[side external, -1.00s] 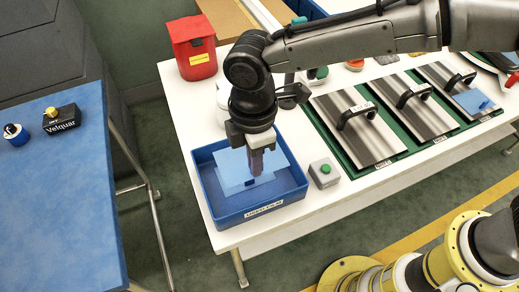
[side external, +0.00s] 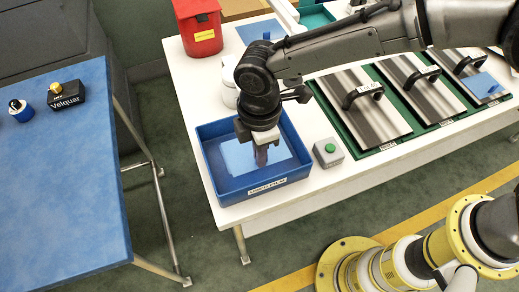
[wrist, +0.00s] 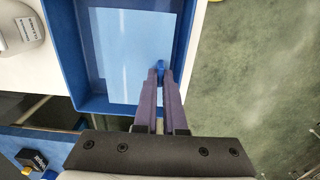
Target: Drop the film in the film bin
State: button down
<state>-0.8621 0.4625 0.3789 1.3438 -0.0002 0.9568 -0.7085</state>
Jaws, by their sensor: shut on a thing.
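The film, a light blue sheet (side external: 238,158), is inside the walls of the blue film bin (side external: 215,188) on the white table. The bin's front label appears to read "USED FILM". My gripper (side external: 261,160) points down into the bin, shut on the film's small blue tab. In the wrist view the film (wrist: 125,45) lies flat within the bin (wrist: 100,104), with my gripper (wrist: 160,74) at its lower right edge, fingers closed around the tab. I cannot tell whether the film touches the bin floor.
A grey box with a green button (side external: 328,152) stands right of the bin. A red bin (side external: 198,28) and a white jar (side external: 230,82) stand behind it. Steel lids with black handles (side external: 365,105) lie to the right, the far one bearing another blue sheet (side external: 482,86).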

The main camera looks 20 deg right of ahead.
jog(key=shift+c, duration=1.8)
grip_release()
notch_tip(320, 180, up, 10)
